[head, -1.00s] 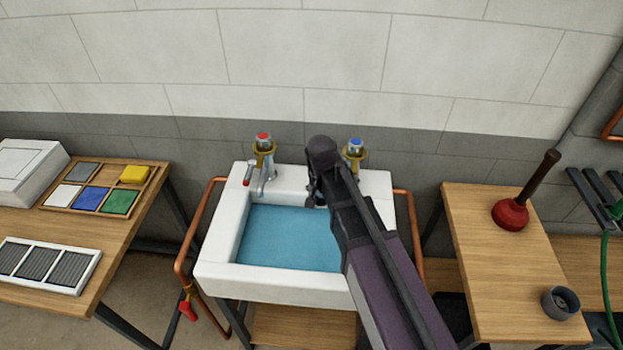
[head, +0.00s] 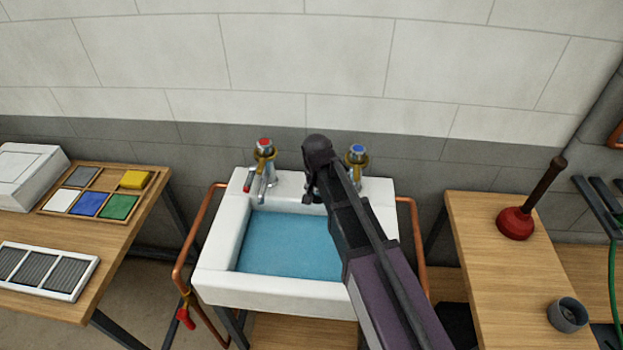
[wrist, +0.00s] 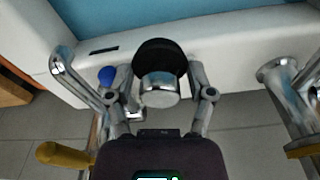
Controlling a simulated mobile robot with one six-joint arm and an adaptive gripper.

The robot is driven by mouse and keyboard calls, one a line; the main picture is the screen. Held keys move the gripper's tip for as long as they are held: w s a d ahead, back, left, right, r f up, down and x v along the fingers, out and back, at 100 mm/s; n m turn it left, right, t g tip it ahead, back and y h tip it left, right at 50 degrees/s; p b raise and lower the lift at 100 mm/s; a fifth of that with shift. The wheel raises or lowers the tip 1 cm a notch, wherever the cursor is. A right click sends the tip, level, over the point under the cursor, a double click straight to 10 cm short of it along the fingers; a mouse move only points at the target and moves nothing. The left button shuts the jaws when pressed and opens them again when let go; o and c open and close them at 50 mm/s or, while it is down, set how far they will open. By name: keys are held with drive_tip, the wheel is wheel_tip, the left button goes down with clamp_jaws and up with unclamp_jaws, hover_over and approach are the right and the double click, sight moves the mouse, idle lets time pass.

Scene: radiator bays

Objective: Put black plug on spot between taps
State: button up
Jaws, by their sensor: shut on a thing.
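The black plug (wrist: 158,54), a dark round piece with a metal stem, is held between the fingers of my gripper (wrist: 160,88) in the wrist view. In the head view my gripper (head: 311,190) is over the sink's back ledge, between the red-topped tap (head: 264,155) and the blue-topped tap (head: 357,155). The plug is too small and dark to make out clearly there. The white ledge (head: 290,183) between the taps is partly hidden by my arm. I cannot tell whether the plug touches it.
The white sink (head: 215,270) holds blue water (head: 285,245) in front of the ledge. Copper pipes (head: 190,245) run beside it. A bench with a plunger (head: 516,222) and grey cup (head: 566,314) stands right. A table with a coloured-tile tray (head: 98,192) stands left.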

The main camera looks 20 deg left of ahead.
drive_tip(key=w+a, duration=0.1)
drive_tip(key=w, duration=0.2)
drive_tip(key=w+a, duration=0.2)
drive_tip(key=w, duration=0.1)
drive_tip(key=w+a+f, duration=0.1)
drive_tip(key=w, duration=0.1)
drive_tip(key=shift+w+a+b, duration=0.25)
drive_tip(key=shift+w+b, duration=0.15)
drive_tip(key=shift+w+a, duration=0.3)
drive_tip(key=shift+w, duration=0.2)
drive_tip(key=shift+w+f+b, duration=0.15)
drive_tip(key=shift+f+b, duration=0.2)
drive_tip(key=shift+b, duration=0.05)
drive_tip(key=shift+f+b, duration=1.45)
drive_tip(key=shift+f, duration=0.1)
drive_tip(key=o, duration=1.1)
